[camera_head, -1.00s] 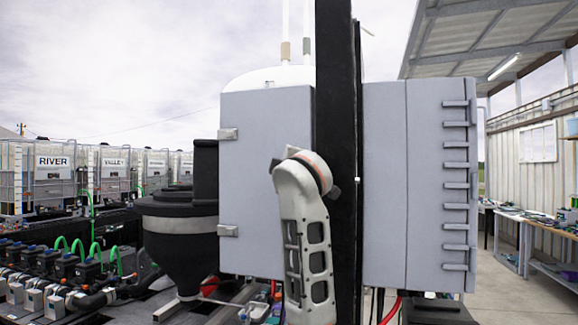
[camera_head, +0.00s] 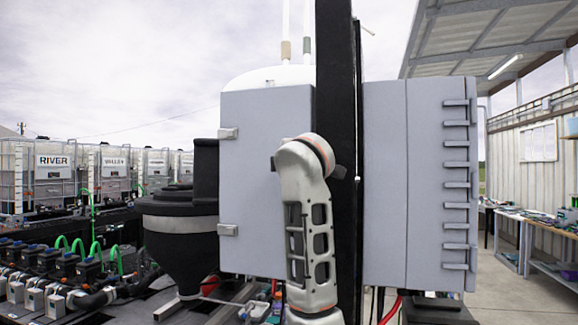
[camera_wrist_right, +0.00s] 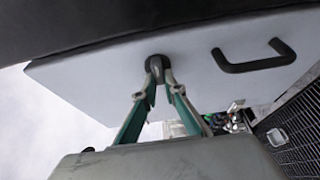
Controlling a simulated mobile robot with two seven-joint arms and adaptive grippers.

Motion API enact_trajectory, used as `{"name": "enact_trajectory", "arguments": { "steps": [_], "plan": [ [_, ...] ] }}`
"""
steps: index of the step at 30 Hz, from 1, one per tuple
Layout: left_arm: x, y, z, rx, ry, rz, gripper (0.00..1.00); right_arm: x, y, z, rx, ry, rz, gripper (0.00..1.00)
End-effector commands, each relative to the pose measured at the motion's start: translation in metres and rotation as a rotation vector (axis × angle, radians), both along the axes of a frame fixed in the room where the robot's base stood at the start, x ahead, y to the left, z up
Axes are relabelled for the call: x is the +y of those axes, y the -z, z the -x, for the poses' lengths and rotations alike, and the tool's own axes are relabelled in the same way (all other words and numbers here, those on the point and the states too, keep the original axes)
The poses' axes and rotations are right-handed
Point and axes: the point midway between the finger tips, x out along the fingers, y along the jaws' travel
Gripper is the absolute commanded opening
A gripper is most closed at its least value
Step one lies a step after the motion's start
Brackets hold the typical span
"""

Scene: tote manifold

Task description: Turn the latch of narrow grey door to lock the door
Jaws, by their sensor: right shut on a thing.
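The narrow grey door (camera_head: 262,110) is the front panel of a grey cabinet in the head view, closed or nearly so. In the right wrist view the grey door (camera_wrist_right: 110,82) fills the middle, with a dark round latch (camera_wrist_right: 155,63) on its face. My right gripper (camera_wrist_right: 159,78) has its green-sided fingers closed on the latch. In the head view my arm and a black post cover this spot, so latch and fingertips are hidden there. The latch's exact turn angle is hard to tell. My left gripper is not in view.
A black handle (camera_wrist_right: 254,60) is on the panel near the latch in the right wrist view. A black hopper (camera_head: 180,222) stands left of the cabinet. A wider grey ribbed box (camera_head: 435,180) is at right. White tanks (camera_head: 55,175) stand behind at left.

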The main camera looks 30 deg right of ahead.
Motion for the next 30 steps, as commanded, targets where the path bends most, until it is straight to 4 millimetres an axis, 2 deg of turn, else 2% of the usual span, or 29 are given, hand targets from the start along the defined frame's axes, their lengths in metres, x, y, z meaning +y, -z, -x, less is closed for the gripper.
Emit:
{"name": "enact_trajectory", "arguments": {
  "steps": [2,3,5,15,19,30],
  "plan": [
    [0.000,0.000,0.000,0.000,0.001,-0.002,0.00,-0.001,0.000,0.000,0.002,0.003,0.001,0.00],
    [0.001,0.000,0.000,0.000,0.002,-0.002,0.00,-0.001,0.000,0.000,0.002,0.003,0.001,0.15],
    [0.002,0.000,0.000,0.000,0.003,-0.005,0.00,-0.001,0.000,0.000,0.001,0.003,0.002,0.27],
    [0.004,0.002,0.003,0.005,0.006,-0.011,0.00,0.000,0.000,0.001,0.000,0.001,0.000,0.27],
    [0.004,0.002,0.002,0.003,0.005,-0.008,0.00,0.005,-0.001,0.009,-0.002,-0.001,0.000,0.27],
    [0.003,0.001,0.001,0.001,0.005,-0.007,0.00,0.038,-0.001,0.072,-0.004,-0.001,-0.001,0.27]
  ]
}}
